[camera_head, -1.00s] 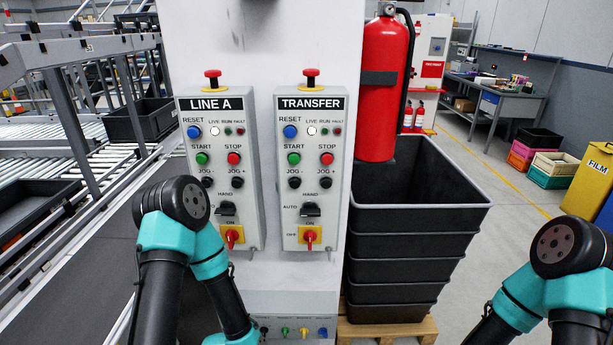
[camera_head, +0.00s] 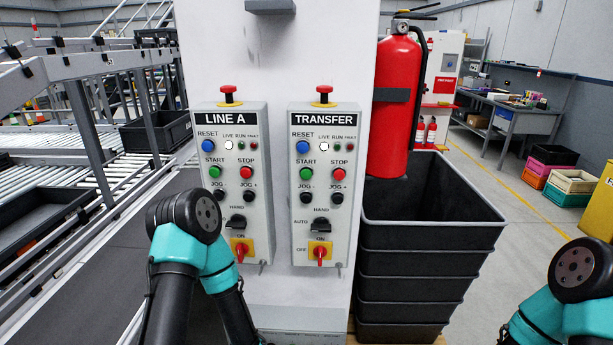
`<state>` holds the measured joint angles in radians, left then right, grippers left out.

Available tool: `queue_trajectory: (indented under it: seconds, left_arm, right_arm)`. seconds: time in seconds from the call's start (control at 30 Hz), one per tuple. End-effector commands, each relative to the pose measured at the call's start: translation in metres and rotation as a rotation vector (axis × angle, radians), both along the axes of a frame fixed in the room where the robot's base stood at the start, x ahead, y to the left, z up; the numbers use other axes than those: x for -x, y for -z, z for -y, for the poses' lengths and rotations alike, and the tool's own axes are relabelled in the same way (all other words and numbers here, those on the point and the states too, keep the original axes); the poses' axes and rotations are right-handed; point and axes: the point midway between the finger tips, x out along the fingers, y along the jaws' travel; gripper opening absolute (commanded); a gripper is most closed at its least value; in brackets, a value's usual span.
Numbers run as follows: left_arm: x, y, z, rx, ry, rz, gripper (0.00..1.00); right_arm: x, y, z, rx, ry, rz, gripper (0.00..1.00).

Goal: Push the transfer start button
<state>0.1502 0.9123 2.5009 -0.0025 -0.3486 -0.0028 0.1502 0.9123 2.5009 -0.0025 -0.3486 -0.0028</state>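The TRANSFER control box (camera_head: 322,227) is fixed to a white column, right of the similar LINE A box (camera_head: 221,188). Its green start button (camera_head: 306,173) sits on the left, below the blue reset button (camera_head: 303,147) and beside the red stop button (camera_head: 338,174). The white live lamp on it looks lit. Nothing covers the start button. My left arm stands in front of the lower left of the LINE A box, and my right arm is at the lower right edge. Neither gripper shows in the view.
A red fire extinguisher (camera_head: 392,105) hangs right of the TRANSFER box, above stacked dark bins (camera_head: 425,245). Roller conveyors and rails (camera_head: 80,95) fill the left. A grey bracket (camera_head: 270,6) juts from the column above the boxes. The space before the TRANSFER box is clear.

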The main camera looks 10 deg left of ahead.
Motion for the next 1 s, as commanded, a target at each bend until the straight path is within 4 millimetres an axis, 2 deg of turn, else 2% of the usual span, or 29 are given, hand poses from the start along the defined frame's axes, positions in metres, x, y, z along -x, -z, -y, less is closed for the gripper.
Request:
queue_trajectory:
  seconds: [0.07, 0.4, 1.0]
  left_arm:
    - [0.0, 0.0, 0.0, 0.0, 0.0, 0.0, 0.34]
    - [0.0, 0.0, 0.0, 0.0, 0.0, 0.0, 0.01]
    - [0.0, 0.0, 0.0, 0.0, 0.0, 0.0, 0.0]
  right_arm:
    - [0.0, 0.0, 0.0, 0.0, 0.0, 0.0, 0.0]
    - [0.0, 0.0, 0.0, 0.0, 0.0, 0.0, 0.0]
    - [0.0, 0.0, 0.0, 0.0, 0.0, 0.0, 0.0]
